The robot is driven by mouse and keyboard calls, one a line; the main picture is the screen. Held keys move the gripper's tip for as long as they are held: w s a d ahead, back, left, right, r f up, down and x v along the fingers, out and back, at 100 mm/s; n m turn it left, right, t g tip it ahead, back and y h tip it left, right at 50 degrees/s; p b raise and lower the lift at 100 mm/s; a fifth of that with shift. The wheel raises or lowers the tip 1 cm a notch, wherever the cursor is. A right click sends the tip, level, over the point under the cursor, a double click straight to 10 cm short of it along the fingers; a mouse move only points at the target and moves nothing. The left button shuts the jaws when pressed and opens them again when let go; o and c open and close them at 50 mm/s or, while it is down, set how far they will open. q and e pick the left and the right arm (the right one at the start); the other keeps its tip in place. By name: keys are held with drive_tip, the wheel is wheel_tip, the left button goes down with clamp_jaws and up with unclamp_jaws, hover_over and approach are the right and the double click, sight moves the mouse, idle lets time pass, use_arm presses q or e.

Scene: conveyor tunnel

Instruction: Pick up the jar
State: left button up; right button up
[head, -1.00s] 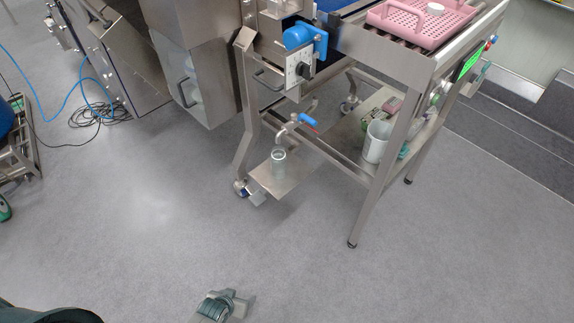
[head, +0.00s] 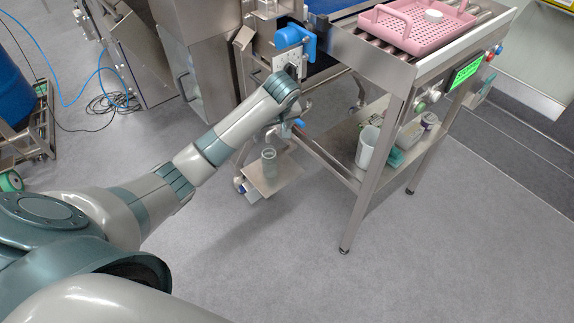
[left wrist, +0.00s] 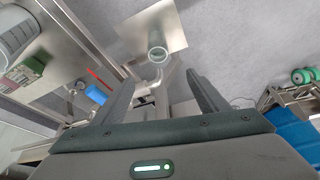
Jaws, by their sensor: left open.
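The jar (head: 269,160) is clear, greenish glass and stands upright on a small metal plate (head: 288,172) low beside the conveyor frame. It also shows in the left wrist view (left wrist: 157,52), beyond the fingertips and between their lines. My left gripper (left wrist: 160,80) is open and empty, with its two dark fingers spread apart. In the head view my left arm reaches in above the jar, and its fingers cannot be made out there. The jar is clear of the fingers. My right gripper is not in view.
A tap with a blue lever (head: 299,122) is close to the jar; its pipe (left wrist: 148,90) shows between my fingers. The frame's leg (head: 368,190) stands to the right. A white beaker (head: 368,147) and small items sit on the lower shelf. The floor in front is clear.

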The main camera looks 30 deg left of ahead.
use_arm(q)
drive_tip(key=shift+r, duration=0.45)
drive_tip(key=shift+w, duration=0.1)
approach(269, 152)
drive_tip(key=f, duration=0.1)
drive_tip(key=shift+s+a+f, duration=0.1)
drive_tip(key=shift+s+a, duration=0.25)
drive_tip(key=shift+a, duration=0.15)
drive_tip(key=f, duration=0.4)
drive_tip(key=shift+w, duration=0.3)
drive_tip(key=shift+w+a+f, duration=0.15)
drive_tip(key=shift+a+f, duration=0.1)
drive_tip(key=shift+f, duration=0.4)
